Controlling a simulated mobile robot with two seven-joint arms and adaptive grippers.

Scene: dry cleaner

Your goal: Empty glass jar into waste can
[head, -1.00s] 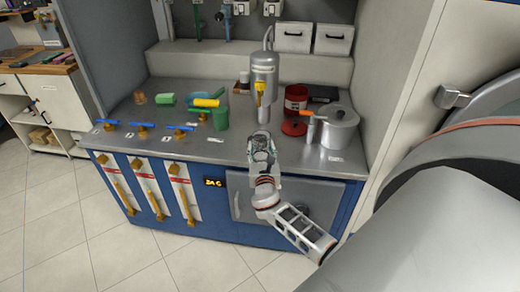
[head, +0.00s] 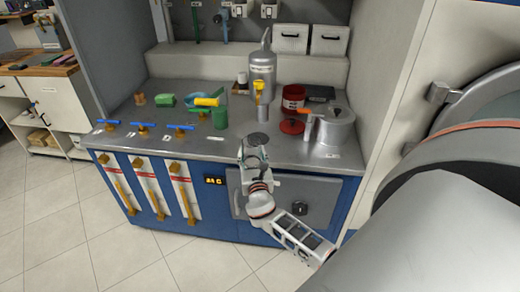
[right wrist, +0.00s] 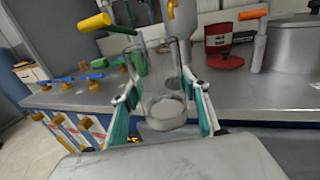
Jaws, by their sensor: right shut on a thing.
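My right gripper (head: 254,155) is in front of the counter's front edge in the head view, shut on a clear glass jar. In the right wrist view the glass jar (right wrist: 163,112) stands between the two teal-padded fingers (right wrist: 163,118), roughly upright, with a pale round bottom. Whether it holds any liquid I cannot tell. No thing is clearly marked as the waste can. A red can (head: 294,98) stands at the back right of the counter, with a red round lid (head: 292,126) in front of it. My left gripper is not in view.
A metal tank (head: 262,68) with a yellow tap (head: 259,88) stands behind the jar. A grey lidded pot (head: 336,130) stands at the right. Green and yellow items (head: 208,102) and blue-handled valves (head: 181,127) are at the left. A large machine fills the right foreground.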

